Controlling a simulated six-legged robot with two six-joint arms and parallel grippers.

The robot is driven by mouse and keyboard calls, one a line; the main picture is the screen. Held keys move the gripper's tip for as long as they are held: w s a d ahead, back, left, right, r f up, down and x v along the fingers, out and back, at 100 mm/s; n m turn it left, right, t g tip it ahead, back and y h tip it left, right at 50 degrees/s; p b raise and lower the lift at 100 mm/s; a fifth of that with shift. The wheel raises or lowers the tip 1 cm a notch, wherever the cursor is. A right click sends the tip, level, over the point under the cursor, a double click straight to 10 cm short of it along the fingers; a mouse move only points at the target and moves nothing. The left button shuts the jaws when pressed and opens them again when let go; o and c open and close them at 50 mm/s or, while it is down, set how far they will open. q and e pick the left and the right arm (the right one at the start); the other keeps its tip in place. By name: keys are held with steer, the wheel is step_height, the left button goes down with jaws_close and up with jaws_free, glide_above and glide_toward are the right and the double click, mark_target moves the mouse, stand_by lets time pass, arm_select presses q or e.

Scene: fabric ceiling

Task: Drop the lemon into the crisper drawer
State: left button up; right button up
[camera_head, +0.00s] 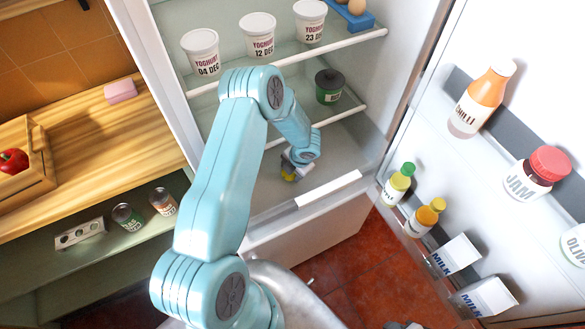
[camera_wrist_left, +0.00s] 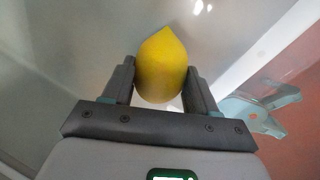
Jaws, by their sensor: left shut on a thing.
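The yellow lemon (camera_wrist_left: 161,66) is between the two dark fingers of my left gripper (camera_wrist_left: 160,85) in the left wrist view, gripped from both sides. In the head view the lemon (camera_head: 289,177) shows as a small yellow patch at the tip of my left gripper (camera_head: 291,168), low in the fridge. The gripper is over the crisper drawer (camera_head: 310,235), behind the white handle strip on its front. I cannot tell how high the lemon is above the drawer's floor.
Yoghurt tubs (camera_head: 258,36) stand on the upper fridge shelf, and a green jar (camera_head: 329,86) on the shelf below. The open door at right holds a chilli bottle (camera_head: 481,98), jam (camera_head: 536,173) and milk cartons (camera_head: 456,256). A wooden counter (camera_head: 95,150) lies at left.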

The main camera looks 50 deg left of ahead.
arm_select(q)
steer(key=shift+f+b, duration=0.4)
steer(key=shift+f, duration=0.25)
steer(key=o, duration=1.1)
steer(key=shift+r, duration=0.1)
steer(key=shift+r, duration=0.1)
steer(key=shift+r+p, duration=0.5)
steer(key=shift+r, duration=0.45)
steer(key=v, duration=1.1)
steer(key=shift+d+r, duration=0.1)
steer(key=shift+r, duration=0.05)
